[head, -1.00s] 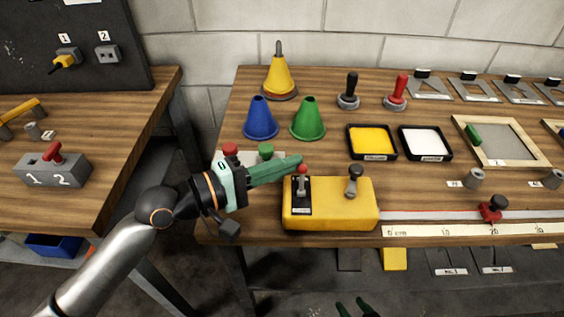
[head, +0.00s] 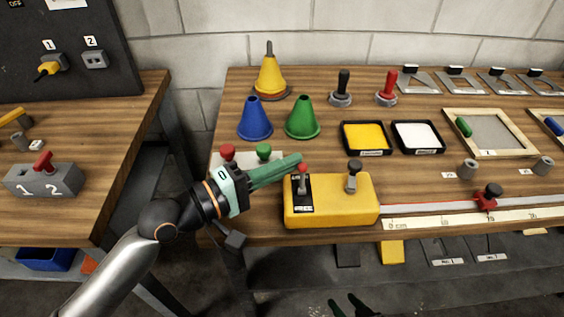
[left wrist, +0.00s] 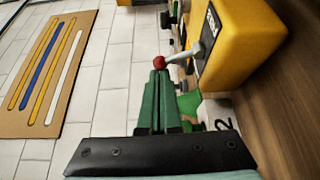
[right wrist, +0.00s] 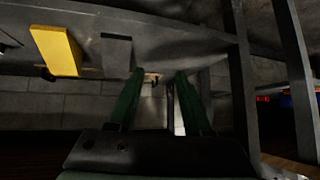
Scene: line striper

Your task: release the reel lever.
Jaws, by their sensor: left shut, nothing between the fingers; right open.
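The yellow reel box (head: 335,205) sits near the front edge of the workbench; part of it also shows in the left wrist view (left wrist: 240,45). On its left end a small lever with a red knob (head: 303,168) rises from a dark labelled plate (head: 302,195). A grey-black knob (head: 353,172) stands on its right part. My left gripper (head: 298,160) is shut and empty, its green fingertips at the red knob. In the left wrist view the fingertips (left wrist: 160,74) appear right against the red knob (left wrist: 159,62); contact is unclear. My right gripper (right wrist: 158,75) is open and empty, below the bench.
Red (head: 228,152) and green (head: 263,151) buttons sit beneath and behind my left gripper. Blue (head: 254,120) and green (head: 302,118) cones stand behind the box. A tape with a red slider (head: 486,198) runs right along a ruler (head: 450,217).

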